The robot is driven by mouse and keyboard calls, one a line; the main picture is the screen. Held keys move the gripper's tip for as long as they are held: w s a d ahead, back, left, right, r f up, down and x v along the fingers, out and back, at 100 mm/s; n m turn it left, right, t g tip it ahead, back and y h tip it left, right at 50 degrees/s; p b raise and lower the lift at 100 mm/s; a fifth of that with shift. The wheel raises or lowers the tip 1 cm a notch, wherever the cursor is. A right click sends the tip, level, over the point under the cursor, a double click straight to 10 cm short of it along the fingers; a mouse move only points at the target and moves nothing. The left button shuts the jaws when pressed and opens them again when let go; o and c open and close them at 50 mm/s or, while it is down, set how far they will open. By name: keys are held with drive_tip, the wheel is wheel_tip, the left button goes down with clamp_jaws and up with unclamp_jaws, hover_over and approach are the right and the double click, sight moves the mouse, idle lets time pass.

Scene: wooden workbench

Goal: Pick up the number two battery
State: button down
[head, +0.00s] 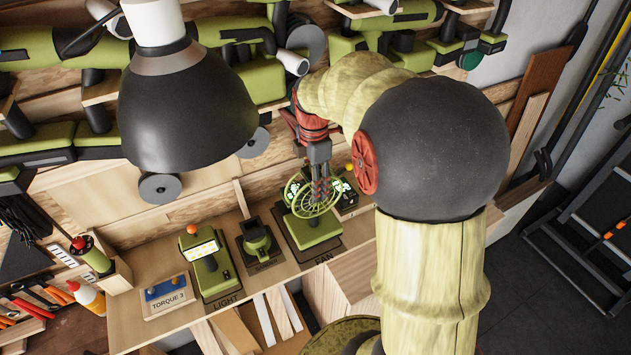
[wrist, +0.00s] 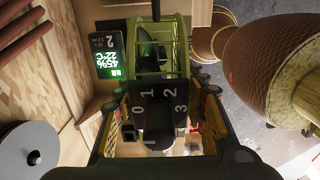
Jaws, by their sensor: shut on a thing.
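The number two battery (wrist: 109,52) shows in the wrist view as a dark block with a lit screen reading 2, 45% and 22°C. It lies outside my fingers, beside a green fan cage. In the head view, a dark block with a lit face right of the fan (head: 312,232) seems to be this battery (head: 347,197). My gripper (head: 320,198) is down at the fan. In the wrist view my gripper (wrist: 160,125) is shut on a black part marked 0 to 3, which seems to be the fan's housing. The fan's base is on its labelled spot.
A green lamp (head: 208,262) and a dark charger-like stand (head: 259,243) are left of the fan. A torque board (head: 167,295) is farther left. A large black lamp shade (head: 185,110) hangs at upper left. Green tools fill the back shelves.

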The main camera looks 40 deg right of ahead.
drive_tip(key=shift+w+d+f, duration=0.1)
drive_tip(key=shift+w+f, duration=0.1)
drive_tip(key=shift+f, duration=0.75)
drive_tip(key=shift+w+d+f, duration=0.1)
drive_tip(key=shift+w+f, duration=0.05)
drive_tip(key=shift+f, duration=0.9)
drive_tip(key=c, duration=1.1)
unclamp_jaws()
drive_tip(key=shift+s+a+f, duration=0.1)
drive_tip(key=shift+o, duration=0.2)
